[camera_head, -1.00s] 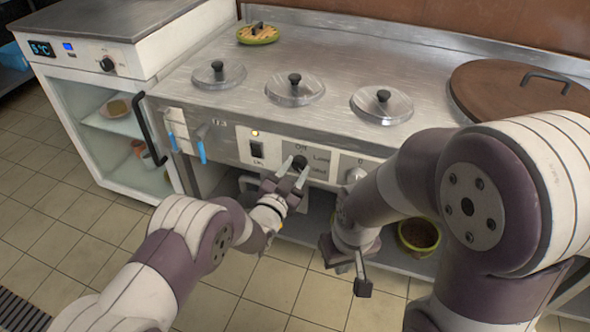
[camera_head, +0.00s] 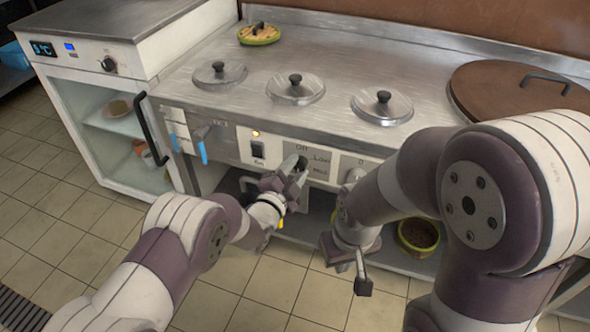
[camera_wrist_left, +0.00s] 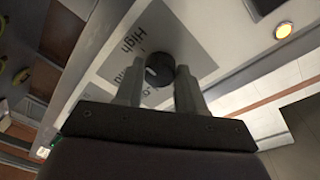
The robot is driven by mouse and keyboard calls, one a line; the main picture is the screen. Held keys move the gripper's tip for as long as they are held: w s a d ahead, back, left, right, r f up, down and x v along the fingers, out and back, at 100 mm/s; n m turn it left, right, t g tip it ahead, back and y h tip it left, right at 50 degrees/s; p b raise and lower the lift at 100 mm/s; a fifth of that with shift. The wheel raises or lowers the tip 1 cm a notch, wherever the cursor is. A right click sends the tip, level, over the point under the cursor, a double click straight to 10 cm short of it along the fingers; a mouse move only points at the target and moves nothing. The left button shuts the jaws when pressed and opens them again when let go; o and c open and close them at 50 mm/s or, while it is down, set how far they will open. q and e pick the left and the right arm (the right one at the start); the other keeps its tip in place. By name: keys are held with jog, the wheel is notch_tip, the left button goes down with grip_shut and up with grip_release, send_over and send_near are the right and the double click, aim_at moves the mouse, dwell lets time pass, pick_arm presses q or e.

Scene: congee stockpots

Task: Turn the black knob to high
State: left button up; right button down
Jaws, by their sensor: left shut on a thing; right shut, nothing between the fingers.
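The black knob (camera_wrist_left: 159,69) sits on a grey label plate on the stove's front panel. In the left wrist view the word "High" shows beside it, and another label is partly covered by a finger. My left gripper (camera_wrist_left: 158,82) has one finger on each side of the knob and is shut on it. In the head view my left gripper (camera_head: 291,172) is at the front panel and mostly covers the knob. My right gripper (camera_head: 361,286) hangs shut and empty in front of the stove, away from the panel.
A lit amber lamp (camera_head: 255,134) and a black switch (camera_head: 258,150) are left of the label plate. Another knob (camera_head: 355,174) is to the right. Blue-handled taps (camera_head: 203,150) stick out at the left. Lidded pots (camera_head: 295,88) are set in the counter.

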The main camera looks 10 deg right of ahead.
pick_arm(q)
jog(key=shift+f, duration=0.15)
jog(key=o, duration=1)
jog(key=shift+o, duration=0.2)
jog(key=shift+s+a+r, duration=0.2)
jog(key=p+v, duration=0.3)
jog(key=v, duration=0.9)
jog(key=shift+p, duration=0.4)
jog(key=shift+s+f, duration=0.1)
